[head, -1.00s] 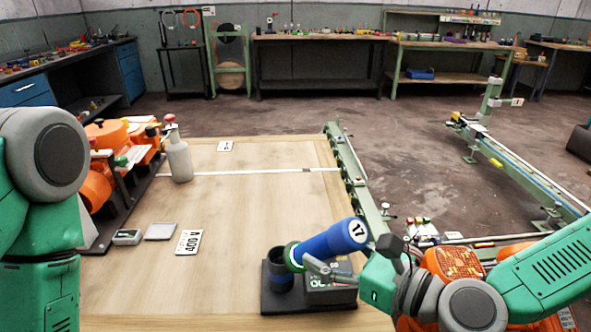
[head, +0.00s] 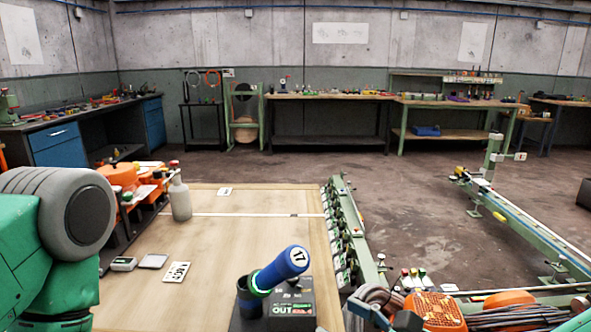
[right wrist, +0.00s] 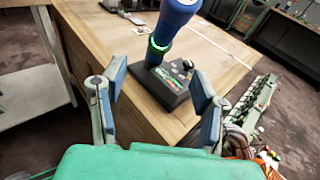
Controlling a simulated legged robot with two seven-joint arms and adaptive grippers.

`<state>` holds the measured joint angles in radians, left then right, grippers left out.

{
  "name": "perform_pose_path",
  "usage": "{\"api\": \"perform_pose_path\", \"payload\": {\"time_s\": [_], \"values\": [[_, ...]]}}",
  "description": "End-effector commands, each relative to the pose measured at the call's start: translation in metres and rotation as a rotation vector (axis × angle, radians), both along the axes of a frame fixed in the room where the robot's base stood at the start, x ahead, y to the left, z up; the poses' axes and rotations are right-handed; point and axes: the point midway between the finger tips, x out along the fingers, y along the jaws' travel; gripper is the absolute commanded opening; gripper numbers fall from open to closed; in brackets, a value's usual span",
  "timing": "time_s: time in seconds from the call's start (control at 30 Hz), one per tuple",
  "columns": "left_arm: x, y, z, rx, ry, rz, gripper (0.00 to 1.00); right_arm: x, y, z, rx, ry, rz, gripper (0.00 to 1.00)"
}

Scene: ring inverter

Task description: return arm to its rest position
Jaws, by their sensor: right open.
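My right gripper (right wrist: 158,80) is open and empty in the right wrist view, its two blue-padded fingers apart over the table's near edge. Beyond the fingers, a blue cylinder marked 17 (head: 283,266) leans in a black holder (head: 247,302); it also shows in the right wrist view (right wrist: 176,20), with a glowing green ring at its lower end. Beside it is a black box with a green display (head: 290,297).
The wooden table (head: 225,230) is mostly clear. A grey bottle (head: 180,197), orange equipment (head: 122,177) and a white 400 V card (head: 176,272) are at its left. A green rail (head: 350,225) runs along its right edge. Workbenches stand along the far wall.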

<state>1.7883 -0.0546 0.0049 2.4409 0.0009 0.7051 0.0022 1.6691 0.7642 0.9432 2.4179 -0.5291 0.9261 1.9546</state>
Motion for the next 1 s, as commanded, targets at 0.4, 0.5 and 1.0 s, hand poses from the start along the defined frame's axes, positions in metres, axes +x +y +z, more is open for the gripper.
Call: {"api": "perform_pose_path", "payload": {"time_s": [0.4, 0.5, 1.0], "values": [[0.001, 0.000, 0.000, 0.000, -0.002, 0.001, 0.49, -0.057, 0.019, -0.084, -0.390, -0.065, 0.223, 0.55], [0.001, 0.000, 0.000, 0.000, -0.001, 0.001, 0.49, -0.079, 0.017, -0.113, -0.529, -0.101, 0.324, 0.55], [0.000, 0.000, 0.000, 0.000, -0.001, 0.000, 0.49, -0.215, -0.139, -0.272, -1.516, -0.569, 1.465, 0.55]]}}
